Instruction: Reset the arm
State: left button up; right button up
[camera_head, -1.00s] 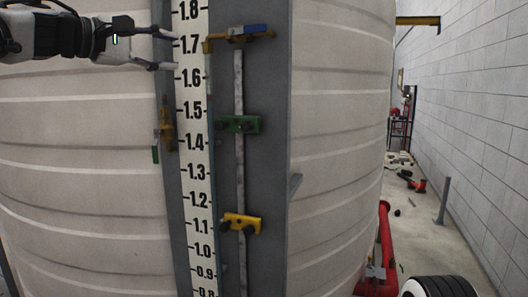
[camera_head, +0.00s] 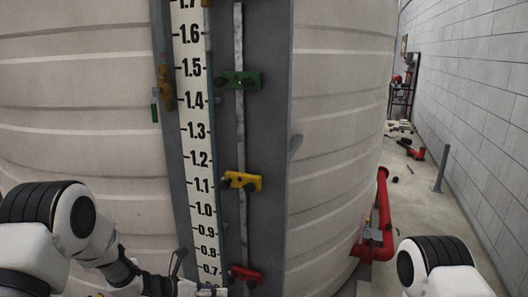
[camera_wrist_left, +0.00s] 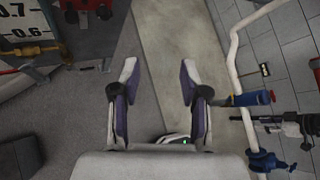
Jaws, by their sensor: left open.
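My left gripper (camera_wrist_left: 157,82) is open and empty in the left wrist view, its two dark-padded fingers spread apart over the floor. In the head view my left arm (camera_head: 85,235) comes in at the lower left. Its dark gripper (camera_head: 180,284) is low in the picture, in front of the lower part of the white gauge board (camera_head: 197,150), and partly cut off by the bottom edge. My right arm (camera_head: 440,262) shows at the lower right; its gripper is out of view.
A large ribbed cream tank (camera_head: 75,120) fills the back. Beside the gauge, a pipe carries a green valve (camera_head: 240,80), a yellow one (camera_head: 243,181) and a red one (camera_head: 245,274). A red pipe (camera_head: 384,215) stands right of the tank. Floor (camera_head: 415,200) shows along the wall.

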pick_arm(q)
jog(key=s+a+f+n+g+y, duration=0.2)
jog(key=s+f+n, duration=0.8)
jog(key=s, duration=0.2)
jog(key=s+a+f+n+g+y, duration=0.1)
jog(key=s+a+f+n+y, duration=0.15)
jog(key=s+f+n, duration=0.85)
jog(key=s+a+r+n+g+y, duration=0.1)
jog(key=s+a+n+y, duration=0.1)
jog(key=s+n, duration=0.6)
jog(key=s+a+r+n+g+y, duration=0.1)
jog(key=s+a+n, duration=0.4)
jog(key=n, duration=0.8)
jog(key=s+g+y, duration=0.1)
jog(key=s+y, duration=0.1)
jog(key=s, duration=0.1)
jog(key=shift+a+g, duration=0.25)
jog(key=shift+g, duration=0.05)
jog(key=shift+w, duration=0.2)
